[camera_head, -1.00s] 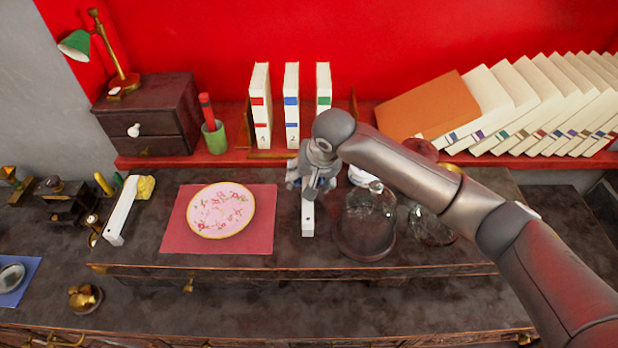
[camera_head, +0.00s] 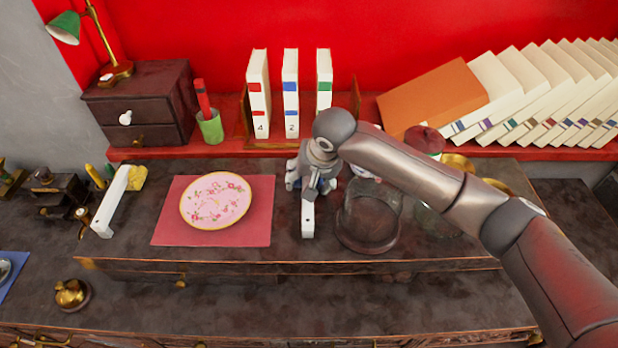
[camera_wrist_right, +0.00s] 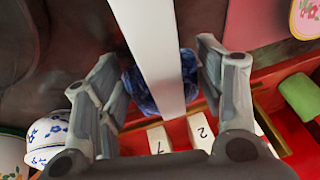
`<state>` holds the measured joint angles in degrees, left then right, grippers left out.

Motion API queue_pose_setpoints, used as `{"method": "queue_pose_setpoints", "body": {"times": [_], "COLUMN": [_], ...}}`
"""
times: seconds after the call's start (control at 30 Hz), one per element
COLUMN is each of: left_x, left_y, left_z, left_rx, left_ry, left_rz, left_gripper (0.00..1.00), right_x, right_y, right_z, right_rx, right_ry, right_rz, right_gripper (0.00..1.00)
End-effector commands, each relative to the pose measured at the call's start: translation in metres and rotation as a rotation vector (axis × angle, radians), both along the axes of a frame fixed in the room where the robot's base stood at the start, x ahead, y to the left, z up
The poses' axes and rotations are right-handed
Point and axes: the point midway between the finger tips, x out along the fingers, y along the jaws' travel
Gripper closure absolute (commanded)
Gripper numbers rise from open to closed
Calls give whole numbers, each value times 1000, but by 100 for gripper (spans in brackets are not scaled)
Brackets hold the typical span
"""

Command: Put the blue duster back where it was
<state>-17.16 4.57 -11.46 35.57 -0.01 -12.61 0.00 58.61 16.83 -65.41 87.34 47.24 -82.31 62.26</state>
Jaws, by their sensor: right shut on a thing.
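The blue duster has a long white handle (camera_head: 308,218) that lies toward the front of the raised dark shelf, just right of the pink mat. Its fluffy blue head (camera_wrist_right: 136,92) shows in the wrist view between the fingers of my right gripper (camera_wrist_right: 158,65), with the white handle running across it. In the head view my right gripper (camera_head: 314,178) points down over the head and mostly hides it. It is shut on the duster. I cannot tell whether the duster touches the surface. My left gripper is not in view.
A glass dome (camera_head: 368,218) stands close right of the duster. A pink mat (camera_head: 168,222) with a flowered plate (camera_head: 216,200) lies left. A white-handled duster with a yellow head (camera_head: 138,177) is farther left. Upright books (camera_head: 290,95) stand behind; a flowered cup (camera_wrist_right: 48,132) is near my gripper.

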Motion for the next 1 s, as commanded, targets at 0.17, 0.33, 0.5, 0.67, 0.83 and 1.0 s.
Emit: {"method": "queue_pose_setpoints", "body": {"times": [0.17,0.33,0.5,0.67,0.83,1.0], "left_x": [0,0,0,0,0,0], "left_y": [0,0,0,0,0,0], "left_z": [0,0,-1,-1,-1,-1], "left_rx": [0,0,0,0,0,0], "left_ry": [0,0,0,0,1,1], "left_rz": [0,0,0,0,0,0], "left_gripper": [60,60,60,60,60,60], "right_x": [0,0,0,0,-1,-1], "right_y": [0,0,0,0,0,0], "right_z": [-3,-7,-10,-14,-16,-15], "right_rx": [0,0,0,0,-1,-1], "right_ry": [0,0,1,2,4,3], "right_rz": [-1,-1,-1,-1,0,-1], "right_gripper": [62,62,62,62,21,12]}}
